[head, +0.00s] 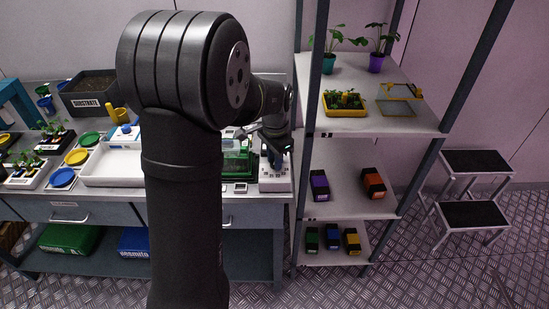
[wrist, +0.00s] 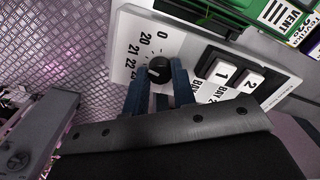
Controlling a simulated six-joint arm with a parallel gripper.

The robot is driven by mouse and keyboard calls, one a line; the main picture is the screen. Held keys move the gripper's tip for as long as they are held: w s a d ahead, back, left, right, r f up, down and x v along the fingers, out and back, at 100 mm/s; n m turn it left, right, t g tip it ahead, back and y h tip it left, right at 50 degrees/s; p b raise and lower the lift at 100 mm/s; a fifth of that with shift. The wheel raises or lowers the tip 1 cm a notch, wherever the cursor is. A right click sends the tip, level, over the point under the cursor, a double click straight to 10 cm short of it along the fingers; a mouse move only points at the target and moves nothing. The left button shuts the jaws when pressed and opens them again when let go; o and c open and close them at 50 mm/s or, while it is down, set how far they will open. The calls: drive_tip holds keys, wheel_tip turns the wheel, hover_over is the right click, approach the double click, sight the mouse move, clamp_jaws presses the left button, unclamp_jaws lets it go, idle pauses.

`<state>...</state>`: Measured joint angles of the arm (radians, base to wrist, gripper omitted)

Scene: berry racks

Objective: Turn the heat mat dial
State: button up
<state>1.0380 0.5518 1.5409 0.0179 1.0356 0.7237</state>
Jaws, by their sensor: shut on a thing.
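The heat mat dial (wrist: 159,69) is a round black knob on a white control panel (wrist: 190,43), with the marks 0, 20, 21 and 22 printed around it in the wrist view. My gripper (wrist: 160,82) is shut on the dial, its two blue fingers at either side of the knob. In the head view my gripper (head: 274,158) reaches down over the white control box (head: 275,184) at the bench's right end. The dial is hidden there behind my gripper.
Two white rocker switches, 1 (wrist: 223,77) and 2 (wrist: 247,82), sit right beside the dial. A green vented propagator (head: 236,160) stands left of the box. A shelf rack with a grey post (head: 304,150) rises close on the right.

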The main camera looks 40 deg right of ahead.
drive_tip(key=n, duration=0.4)
drive_tip(key=shift+n, duration=0.3)
drive_tip(key=n, duration=0.4)
drive_tip(key=shift+n, duration=0.3)
drive_tip(key=n, duration=0.4)
drive_tip(key=shift+n, duration=2.1)
drive_tip(key=o, duration=1)
